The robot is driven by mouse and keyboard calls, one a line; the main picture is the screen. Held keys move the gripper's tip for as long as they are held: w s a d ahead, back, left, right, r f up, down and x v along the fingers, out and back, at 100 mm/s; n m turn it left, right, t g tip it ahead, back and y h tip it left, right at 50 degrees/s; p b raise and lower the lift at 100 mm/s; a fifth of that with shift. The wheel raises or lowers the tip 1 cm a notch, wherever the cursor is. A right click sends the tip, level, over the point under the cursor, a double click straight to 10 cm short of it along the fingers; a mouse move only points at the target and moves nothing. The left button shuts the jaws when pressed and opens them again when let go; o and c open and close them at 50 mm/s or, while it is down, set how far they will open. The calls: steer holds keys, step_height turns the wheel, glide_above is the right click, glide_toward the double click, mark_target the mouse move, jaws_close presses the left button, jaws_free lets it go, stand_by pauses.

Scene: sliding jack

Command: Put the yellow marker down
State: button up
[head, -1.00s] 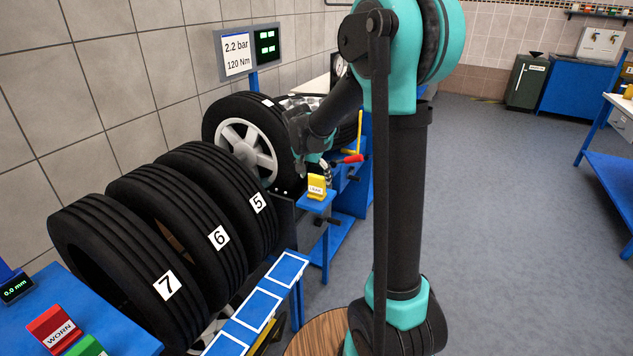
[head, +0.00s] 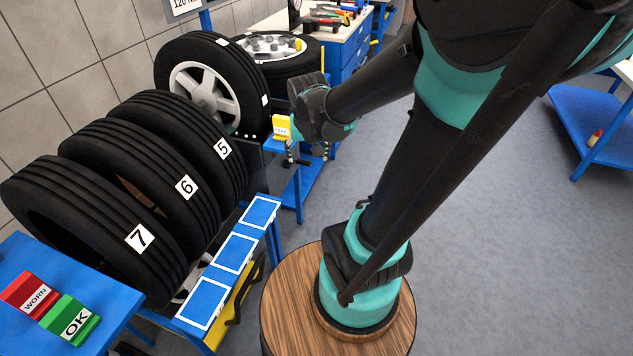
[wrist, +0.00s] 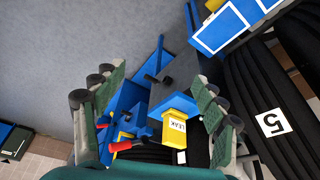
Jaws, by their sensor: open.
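The yellow marker (head: 282,127), labelled LEAK, stands upright by the small blue stand beside the tyre rack in the head view. In the wrist view the yellow marker (wrist: 174,130) sits at the edge of a blue plate (wrist: 172,104), in the gap between my fingers but farther off. My gripper (head: 308,153) is open just right of the marker in the head view, its fingers pointing down. In the wrist view my gripper (wrist: 158,112) has its fingers wide apart, with nothing held between them.
Tyres numbered 5 (head: 223,148), 6 (head: 186,187) and 7 (head: 139,237) stand on the rack at the left. Its blue ledge with white-outlined squares (head: 235,253) is empty. Red WORN (head: 35,298) and green OK (head: 73,321) markers lie on the near-left blue table.

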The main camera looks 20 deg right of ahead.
steer(key=s+f+n, duration=0.2)
steer(key=s+f, duration=0.3)
steer(key=s, duration=0.4)
steer(key=shift+d+f+y, duration=0.25)
steer(key=shift+d+y, duration=0.1)
steer(key=shift+y, duration=0.05)
stand_by(0.4)
